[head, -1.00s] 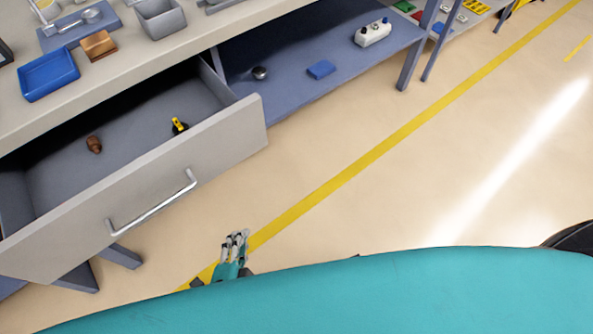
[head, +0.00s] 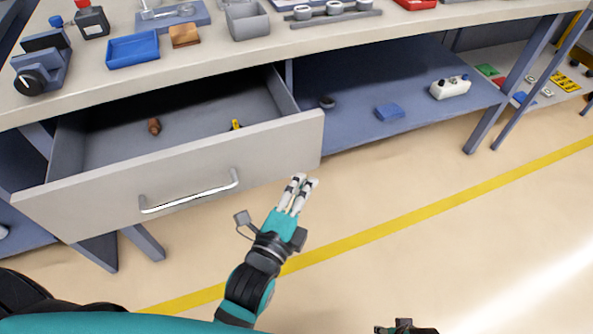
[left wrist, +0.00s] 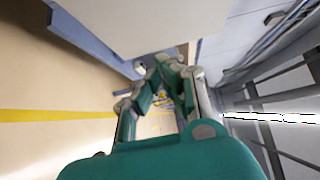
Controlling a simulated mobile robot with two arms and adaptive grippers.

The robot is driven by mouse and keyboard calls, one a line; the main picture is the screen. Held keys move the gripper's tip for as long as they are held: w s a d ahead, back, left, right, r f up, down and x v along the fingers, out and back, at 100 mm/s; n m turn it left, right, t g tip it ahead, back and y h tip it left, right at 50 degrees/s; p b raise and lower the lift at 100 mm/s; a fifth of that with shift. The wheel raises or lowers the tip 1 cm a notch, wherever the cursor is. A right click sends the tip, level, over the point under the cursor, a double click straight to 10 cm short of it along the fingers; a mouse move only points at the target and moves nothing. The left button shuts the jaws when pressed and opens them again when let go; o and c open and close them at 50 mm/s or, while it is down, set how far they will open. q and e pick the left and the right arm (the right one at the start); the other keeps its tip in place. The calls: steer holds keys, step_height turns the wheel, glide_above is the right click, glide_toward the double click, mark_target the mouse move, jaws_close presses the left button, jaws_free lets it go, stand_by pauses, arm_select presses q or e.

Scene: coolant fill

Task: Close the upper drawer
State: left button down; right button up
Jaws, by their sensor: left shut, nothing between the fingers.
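The upper drawer (head: 262,154) is a grey drawer under the workbench top. It stands pulled out, with a silver bar handle (head: 190,196) on its front. A small brown object (head: 154,126) and a small yellow object (head: 236,125) lie inside. My left gripper (head: 300,181) is shut and empty, in front of and just below the right part of the drawer front, right of the handle. I cannot tell if it touches the front. Its fingers show in the left wrist view (left wrist: 165,72), with a pale panel beyond.
The bench top (head: 210,62) holds a blue tray (head: 133,49), a wooden block (head: 185,36) and a grey bin (head: 247,20). A lower shelf (head: 350,125) right of the drawer holds a blue block (head: 390,112) and a white item (head: 450,88). The floor in front is open.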

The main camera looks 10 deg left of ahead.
mark_target(304, 155)
arm_select(q)
steer(key=w+a, duration=0.2)
steer(key=w, duration=0.1)
steer(key=shift+w+a, duration=0.1)
steer(key=shift+w, duration=0.2)
arm_select(e)
steer(key=shift+w+r, duration=0.25)
steer(key=shift+r, duration=0.5)
steer(key=shift+s, duration=0.2)
arm_select(q)
steer(key=shift+w+a, duration=0.1)
